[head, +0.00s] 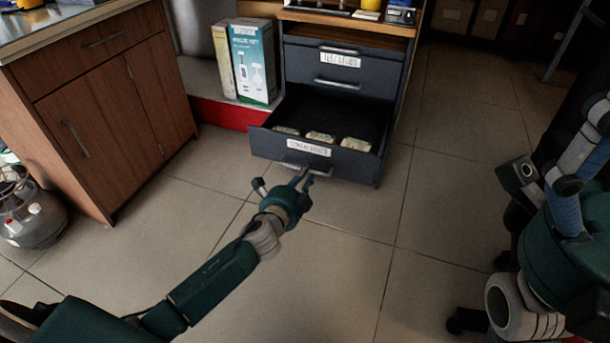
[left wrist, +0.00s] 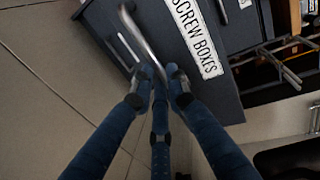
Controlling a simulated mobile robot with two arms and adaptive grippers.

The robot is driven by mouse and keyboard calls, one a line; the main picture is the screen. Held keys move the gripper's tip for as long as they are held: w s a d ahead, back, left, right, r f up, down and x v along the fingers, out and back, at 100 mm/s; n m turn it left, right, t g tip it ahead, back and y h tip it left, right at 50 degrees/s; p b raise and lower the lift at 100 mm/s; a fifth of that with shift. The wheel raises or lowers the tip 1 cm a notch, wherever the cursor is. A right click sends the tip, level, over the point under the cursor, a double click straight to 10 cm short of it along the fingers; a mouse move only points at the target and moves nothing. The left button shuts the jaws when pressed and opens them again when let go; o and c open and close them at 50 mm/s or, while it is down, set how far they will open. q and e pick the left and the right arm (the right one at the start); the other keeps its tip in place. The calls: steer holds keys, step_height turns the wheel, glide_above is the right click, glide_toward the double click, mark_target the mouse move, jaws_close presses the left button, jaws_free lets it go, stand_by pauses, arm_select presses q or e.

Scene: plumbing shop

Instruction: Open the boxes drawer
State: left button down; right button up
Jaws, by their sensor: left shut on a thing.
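The boxes drawer (head: 262,143), dark grey with a label, is the pulled-out drawer low in the cabinet. Its label reads "SCREW BOXES" in the left wrist view (left wrist: 196,37). Several small boxes (head: 320,137) lie inside it. My left gripper (head: 303,180) is at the drawer's front, below the label. In the left wrist view its fingertips (left wrist: 160,76) are closed on the metal bar handle (left wrist: 138,36). In the head view the gripper partly hides the handle. My right arm (head: 568,205) is at the right edge; its finger state is unclear.
A closed labelled drawer (head: 341,77) sits above the open one. A tall cardboard box (head: 252,62) stands left of the cabinet on a red-edged platform. A wooden cabinet (head: 110,105) and metal tank (head: 32,213) are at left. The tiled floor before the drawer is clear.

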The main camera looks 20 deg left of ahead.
arm_select(q)
steer(key=c, duration=1.7)
jaws_free()
steer(key=shift+f, duration=0.1)
steer(key=v, duration=1.2)
